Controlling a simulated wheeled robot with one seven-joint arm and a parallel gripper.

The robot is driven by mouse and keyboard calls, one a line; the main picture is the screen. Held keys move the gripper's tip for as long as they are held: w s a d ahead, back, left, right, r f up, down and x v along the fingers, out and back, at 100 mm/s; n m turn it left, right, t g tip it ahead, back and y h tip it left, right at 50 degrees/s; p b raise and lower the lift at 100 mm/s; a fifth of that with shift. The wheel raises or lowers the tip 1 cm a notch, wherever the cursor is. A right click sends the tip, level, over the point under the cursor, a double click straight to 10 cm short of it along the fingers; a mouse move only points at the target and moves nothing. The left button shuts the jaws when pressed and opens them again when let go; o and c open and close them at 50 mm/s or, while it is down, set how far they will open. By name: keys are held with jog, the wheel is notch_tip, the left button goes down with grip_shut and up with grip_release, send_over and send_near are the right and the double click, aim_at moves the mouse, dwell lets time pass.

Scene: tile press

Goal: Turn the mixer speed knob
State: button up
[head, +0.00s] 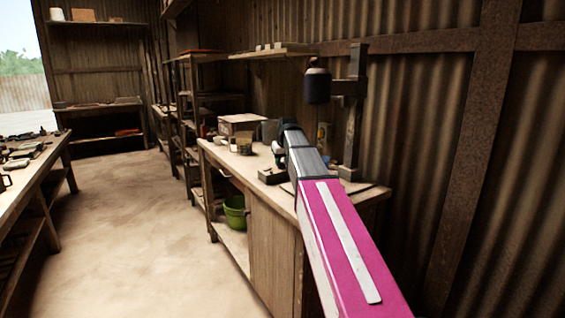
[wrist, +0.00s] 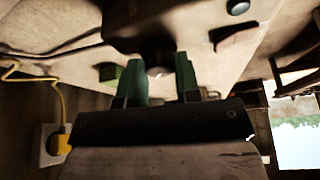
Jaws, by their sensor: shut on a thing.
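My gripper (wrist: 160,62) shows in the wrist view with its two green fingers shut around a small dark piece, which I take to be the mixer speed knob (wrist: 157,50). The knob is mostly in shadow, and its turn angle cannot be read. A dark body (wrist: 125,25) lies just beyond the fingertips. In the head view my gripper is over the bench, largely hidden by my own arm. The mixer's black motor (head: 317,87) hangs from an upright post (head: 352,135) behind it. The knob is hidden in the head view.
The wooden bench (head: 272,240) holds a box (head: 240,124) and small containers. A green bucket (head: 235,213) sits on its lower shelf. A second table (head: 25,185) stands at left, with free floor between. In the wrist view a yellow cord (wrist: 62,100) runs to a pale socket (wrist: 47,145).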

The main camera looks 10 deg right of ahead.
jog(key=m+h, duration=0.1)
jog(key=m, duration=0.3)
jog(key=shift+a+h, duration=0.15)
jog(key=shift+h, duration=0.25)
jog(key=m+h, duration=0.1)
jog(key=m, duration=0.4)
jog(key=shift+g+h, duration=0.4)
jog(key=shift+m, duration=0.3)
jog(key=o, duration=0.9)
jog(key=shift+a+r, duration=0.1)
jog(key=shift+r, duration=0.05)
jog(key=v, duration=1)
jog(key=shift+r, duration=0.25)
